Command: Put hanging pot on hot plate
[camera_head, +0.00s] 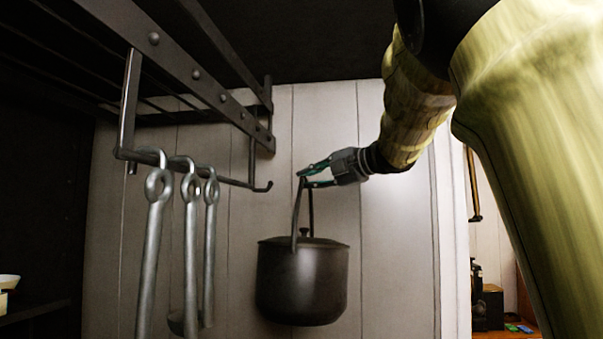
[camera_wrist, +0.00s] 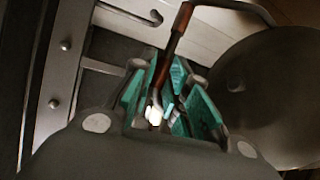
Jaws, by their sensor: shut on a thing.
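The dark pot (camera_head: 302,285) with a lid and a tall bail handle hangs in the air in the head view, right of the hanging rack. My gripper (camera_head: 305,175) is shut on the top of its handle, reaching in from the right. The pot hangs upright below the gripper, apart from the rack's rail. In the wrist view the handle (camera_wrist: 178,35) runs between the green fingers of my gripper (camera_wrist: 170,95), and the round pot (camera_wrist: 270,95) shows at the right. The hot plate is not in view.
A metal rack (camera_head: 190,75) juts out at upper left, with a hooked rail (camera_head: 225,180). Several long-handled utensils (camera_head: 190,240) hang from it, left of the pot. A plank wall (camera_head: 390,270) stands behind. A dark shelf (camera_head: 35,310) with a white bowl is at lower left.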

